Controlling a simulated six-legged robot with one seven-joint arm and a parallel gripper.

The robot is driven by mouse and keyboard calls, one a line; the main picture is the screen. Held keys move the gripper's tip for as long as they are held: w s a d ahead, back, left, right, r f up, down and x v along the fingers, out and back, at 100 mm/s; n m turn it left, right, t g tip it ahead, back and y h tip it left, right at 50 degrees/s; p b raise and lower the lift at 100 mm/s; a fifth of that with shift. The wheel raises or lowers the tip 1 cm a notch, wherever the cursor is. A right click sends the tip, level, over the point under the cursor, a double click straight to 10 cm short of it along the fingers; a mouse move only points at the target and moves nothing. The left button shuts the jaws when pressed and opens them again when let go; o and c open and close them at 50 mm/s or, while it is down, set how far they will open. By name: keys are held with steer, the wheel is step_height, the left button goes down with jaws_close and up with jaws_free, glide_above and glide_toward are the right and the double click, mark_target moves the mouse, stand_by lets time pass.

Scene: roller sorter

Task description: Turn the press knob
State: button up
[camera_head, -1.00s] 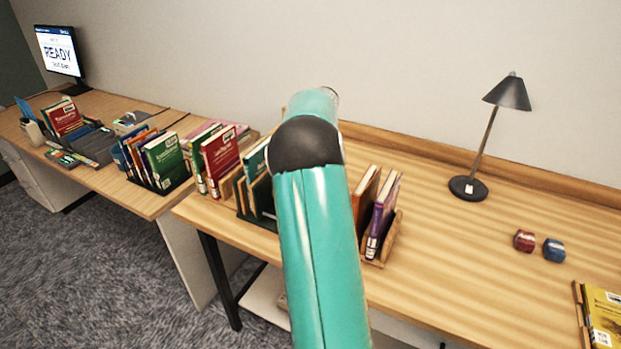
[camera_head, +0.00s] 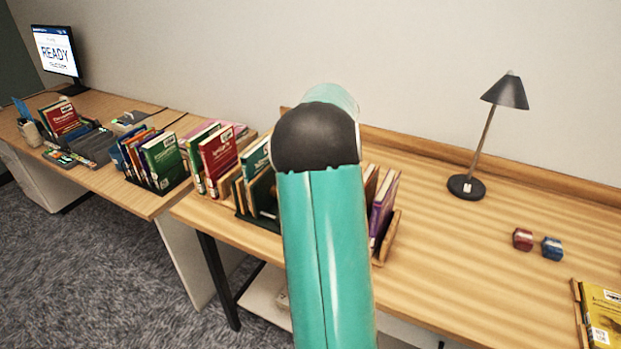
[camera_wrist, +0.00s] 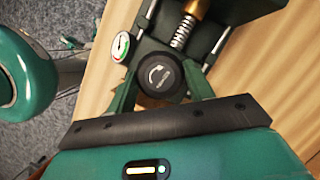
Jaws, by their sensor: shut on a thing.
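The press knob (camera_wrist: 160,74) is round and black with a white curved arrow on its face. It shows in the wrist view, at the upper middle. My gripper (camera_wrist: 158,84) has a green finger on each side of the knob and is shut on it. The dark green press (camera_wrist: 225,30) around it carries a spring (camera_wrist: 184,33), a brass-coloured part (camera_wrist: 196,7) and a small round gauge (camera_wrist: 121,46) left of the knob. In the head view my arm covers the middle of the desk, and neither my gripper nor the knob can be made out there.
Books stand in racks on the wooden desk (camera_head: 450,270), with a red book (camera_head: 218,157) left of my arm and a purple book (camera_head: 384,208) right of it. A black lamp (camera_head: 467,187), a red block (camera_head: 523,239) and a blue block (camera_head: 552,248) stand farther right.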

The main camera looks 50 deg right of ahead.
steer(key=m+t+h, duration=0.1)
steer(key=m, duration=0.2)
steer(key=m+h, duration=0.1)
steer(key=m, duration=0.3)
steer(key=shift+s+a+t, duration=0.15)
steer(key=shift+a+t, duration=0.05)
steer(key=shift+t, duration=0.2)
steer(key=m+h, duration=0.2)
steer(key=m, duration=0.2)
steer(key=shift+a+m, duration=0.15)
steer(key=shift+m, duration=0.25)
steer(key=shift+m+h, duration=0.6)
steer(key=shift+m, duration=0.8)
steer(key=shift+f, duration=0.1)
steer(key=o, duration=1)
